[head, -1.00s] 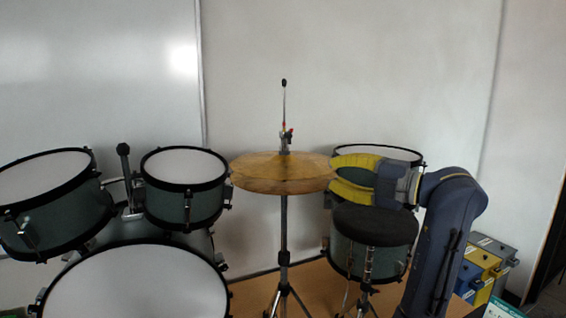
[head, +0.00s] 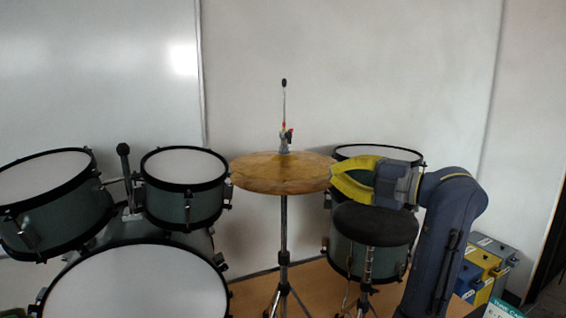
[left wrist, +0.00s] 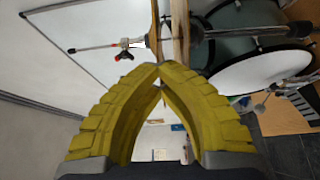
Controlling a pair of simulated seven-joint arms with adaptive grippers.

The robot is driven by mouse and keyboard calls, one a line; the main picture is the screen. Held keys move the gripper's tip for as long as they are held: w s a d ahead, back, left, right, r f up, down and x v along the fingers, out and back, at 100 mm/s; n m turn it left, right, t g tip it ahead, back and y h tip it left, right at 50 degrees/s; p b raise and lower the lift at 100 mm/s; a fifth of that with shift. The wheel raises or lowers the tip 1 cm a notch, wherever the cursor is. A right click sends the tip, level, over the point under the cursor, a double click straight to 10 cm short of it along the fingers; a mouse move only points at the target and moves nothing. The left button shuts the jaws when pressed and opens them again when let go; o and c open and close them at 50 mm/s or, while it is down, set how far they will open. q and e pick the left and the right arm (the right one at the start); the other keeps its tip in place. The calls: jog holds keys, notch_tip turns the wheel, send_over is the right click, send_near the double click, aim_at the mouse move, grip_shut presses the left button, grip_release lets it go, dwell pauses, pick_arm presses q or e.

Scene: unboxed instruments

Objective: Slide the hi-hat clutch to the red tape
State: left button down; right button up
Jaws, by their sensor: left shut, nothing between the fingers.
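The hi-hat clutch (head: 285,141) is a small grey piece with a red-and-dark wing, on the thin upright rod above the brass hi-hat cymbals (head: 270,173). A red band, apparently the tape (head: 283,126), shows on the rod by the clutch's top. In the left wrist view the rod lies sideways, with the clutch (left wrist: 137,43) left of the edge-on cymbals (left wrist: 181,28). My left gripper (head: 334,172) has yellow fingers, shut and empty at the cymbals' right edge, below the clutch. Its tips (left wrist: 160,69) meet; whether they touch the cymbals is unclear. My right gripper is not visible.
Green drums stand at left, with a small tom (head: 184,168) near the cymbals. Another drum (head: 350,152) and a black stool seat (head: 375,225) are at right, by my arm. A whiteboard (head: 100,70) is behind. The air above the cymbals is clear.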

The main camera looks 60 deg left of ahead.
pick_arm(q)
notch_tip(320, 180, up, 8)
dwell(5.0)
jog(key=c, duration=2.2)
grip_release()
jog(key=c, duration=1.7)
grip_release()
jog(key=shift+d, duration=0.1)
jog(key=shift+v, duration=4.95)
